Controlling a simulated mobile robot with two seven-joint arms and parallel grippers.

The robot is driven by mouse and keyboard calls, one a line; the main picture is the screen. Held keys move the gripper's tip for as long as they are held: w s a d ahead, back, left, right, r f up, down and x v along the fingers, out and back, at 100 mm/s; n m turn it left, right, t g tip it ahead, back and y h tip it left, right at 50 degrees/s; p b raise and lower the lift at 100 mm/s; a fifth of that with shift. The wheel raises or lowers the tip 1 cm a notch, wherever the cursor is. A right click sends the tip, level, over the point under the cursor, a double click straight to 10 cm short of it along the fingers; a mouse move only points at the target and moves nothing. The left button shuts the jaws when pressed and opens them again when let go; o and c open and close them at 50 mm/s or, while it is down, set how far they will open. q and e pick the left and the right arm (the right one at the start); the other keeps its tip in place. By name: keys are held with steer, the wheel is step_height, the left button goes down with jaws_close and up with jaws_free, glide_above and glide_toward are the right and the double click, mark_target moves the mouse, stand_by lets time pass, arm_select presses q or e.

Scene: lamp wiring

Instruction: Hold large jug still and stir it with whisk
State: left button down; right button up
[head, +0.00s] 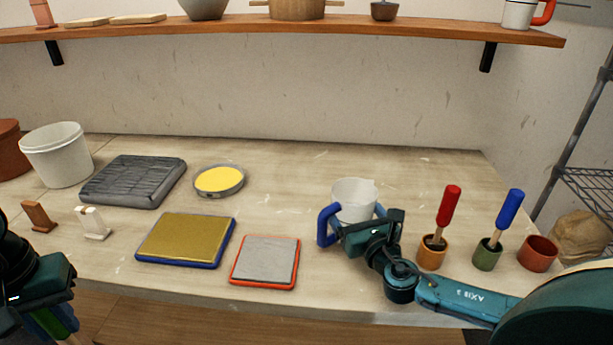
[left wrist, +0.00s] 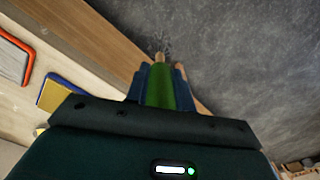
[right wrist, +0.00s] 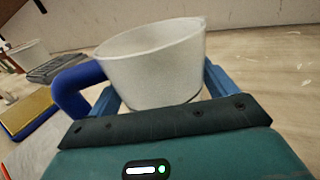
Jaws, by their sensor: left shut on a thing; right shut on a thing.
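The large jug (head: 353,200) is white with a blue handle (head: 325,225) and stands upright on the table in the head view. My right gripper (head: 359,222) is shut on its body, one blue finger on each side; the jug also fills the middle of the right wrist view (right wrist: 155,65). My left gripper (head: 52,318) is low at the left edge, in front of the table. It is shut on a green-handled tool, seemingly the whisk (left wrist: 160,88), between blue fingers in the left wrist view. Its working end is not clearly seen.
A red-handled tool (head: 448,207) and a blue-handled tool (head: 509,210) stand in small cups right of the jug, beside a red-brown cup (head: 537,254). Left are a gold pad (head: 186,240), grey pad (head: 266,261), yellow dish (head: 220,180) and white stand (head: 93,222). Table behind the jug is clear.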

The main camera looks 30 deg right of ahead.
steer(key=o, duration=0.9)
steer(key=shift+o, duration=0.2)
